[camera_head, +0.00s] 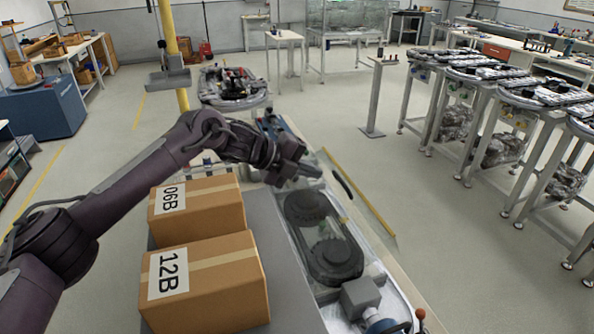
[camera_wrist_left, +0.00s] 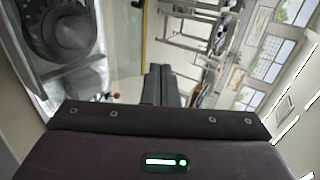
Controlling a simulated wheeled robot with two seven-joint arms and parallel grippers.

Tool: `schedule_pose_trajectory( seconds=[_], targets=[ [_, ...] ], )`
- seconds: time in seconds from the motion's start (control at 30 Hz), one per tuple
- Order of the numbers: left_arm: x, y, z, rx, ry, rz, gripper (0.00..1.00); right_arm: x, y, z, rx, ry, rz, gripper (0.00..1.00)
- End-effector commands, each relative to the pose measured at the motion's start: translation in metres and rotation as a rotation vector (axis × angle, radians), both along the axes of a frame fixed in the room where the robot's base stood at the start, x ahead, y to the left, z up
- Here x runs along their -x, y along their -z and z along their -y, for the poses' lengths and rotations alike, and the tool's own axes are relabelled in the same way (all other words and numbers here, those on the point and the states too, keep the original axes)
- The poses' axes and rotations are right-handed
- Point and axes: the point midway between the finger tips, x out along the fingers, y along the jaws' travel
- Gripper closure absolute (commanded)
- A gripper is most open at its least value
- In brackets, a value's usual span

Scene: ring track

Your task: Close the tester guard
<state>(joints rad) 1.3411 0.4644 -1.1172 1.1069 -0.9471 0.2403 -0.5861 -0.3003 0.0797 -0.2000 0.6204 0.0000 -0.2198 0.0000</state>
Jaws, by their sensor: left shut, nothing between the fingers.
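The tester guard appears as a clear panel with a yellow edge (camera_head: 360,193) and a dark bar-like handle (camera_head: 342,182), along the right side of the ring track. The panel is see-through, so I cannot tell its exact angle. Its yellow edge also shows upright in the left wrist view (camera_wrist_left: 145,32). My left gripper (camera_head: 314,170) is shut and empty, above the track near the far end of the guard. Its closed fingers show in the left wrist view (camera_wrist_left: 159,72), apart from the yellow edge as far as I can see. My right gripper is not in view.
Two cardboard boxes, 06B (camera_head: 197,212) and 12B (camera_head: 205,285), stand on a grey surface below my left arm. A dark oval ring unit (camera_head: 322,238) lies on the track, with a grey block (camera_head: 361,297) nearer. Open floor lies right of the track.

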Motion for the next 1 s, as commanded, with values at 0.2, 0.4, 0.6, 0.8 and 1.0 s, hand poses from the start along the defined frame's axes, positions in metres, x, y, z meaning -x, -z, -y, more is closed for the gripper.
schedule_pose_trajectory(
  seconds=[0.2,0.4,0.6,0.8,1.0],
  targets=[
    [-0.005,0.002,0.012,0.002,0.0,0.003,1.0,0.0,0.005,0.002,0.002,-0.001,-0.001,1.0],
    [-0.007,0.002,0.014,0.003,0.0,0.004,1.0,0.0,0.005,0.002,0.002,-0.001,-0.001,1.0],
    [-0.007,0.002,0.014,0.003,0.0,0.004,1.0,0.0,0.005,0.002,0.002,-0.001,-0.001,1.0],
    [-0.005,0.001,0.01,0.004,-0.001,0.005,1.0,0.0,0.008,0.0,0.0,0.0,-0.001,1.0],
    [0.004,-0.013,-0.015,0.003,-0.003,0.007,1.0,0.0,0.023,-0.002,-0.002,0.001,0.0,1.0]
  ],
)
